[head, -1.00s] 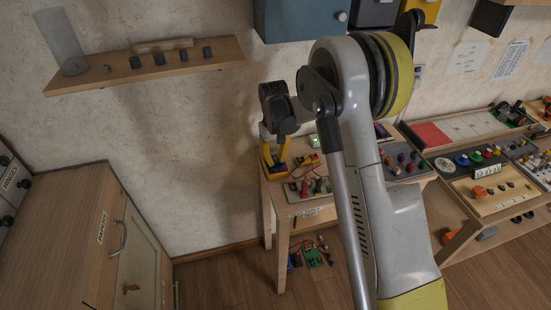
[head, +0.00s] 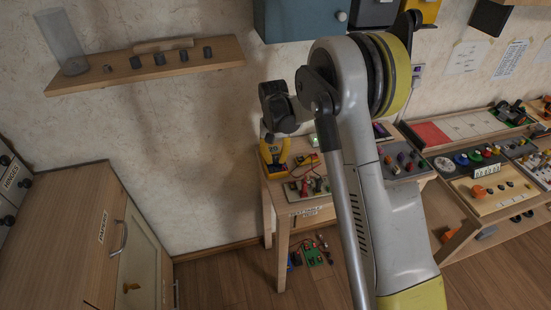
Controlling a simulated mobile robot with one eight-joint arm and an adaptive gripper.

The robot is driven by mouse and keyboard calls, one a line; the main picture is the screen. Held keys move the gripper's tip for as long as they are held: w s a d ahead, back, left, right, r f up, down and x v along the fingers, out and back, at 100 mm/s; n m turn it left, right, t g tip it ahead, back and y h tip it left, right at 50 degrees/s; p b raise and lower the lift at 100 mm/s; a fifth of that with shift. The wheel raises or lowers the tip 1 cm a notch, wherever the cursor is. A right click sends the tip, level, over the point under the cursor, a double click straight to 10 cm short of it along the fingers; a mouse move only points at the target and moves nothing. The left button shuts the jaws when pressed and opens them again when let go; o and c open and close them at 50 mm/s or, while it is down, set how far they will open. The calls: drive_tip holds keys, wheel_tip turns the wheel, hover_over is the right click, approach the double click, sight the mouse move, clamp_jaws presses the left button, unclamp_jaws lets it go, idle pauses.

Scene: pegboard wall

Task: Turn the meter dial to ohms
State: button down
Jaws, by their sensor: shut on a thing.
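The yellow meter (head: 273,163) stands at the back left of the small wooden table, below my wrist. Its dial is hidden or too small to make out, so I cannot tell where it points. My gripper (head: 270,138) hangs from the black wrist and reaches down to the meter's face. It is shut on the dial there, with the fingertips small and mostly hidden.
The small wooden table (head: 285,210) also bears a board with red and dark parts (head: 308,188) in front of the meter. A grey panel of coloured knobs (head: 405,160) lies to the right. A wooden shelf (head: 150,66) hangs at left.

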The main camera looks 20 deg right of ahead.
sight(275, 159)
drive_tip(key=c, duration=1.2)
unclamp_jaws()
wheel_tip(275, 159, up, 8)
drive_tip(key=shift+f, duration=0.2)
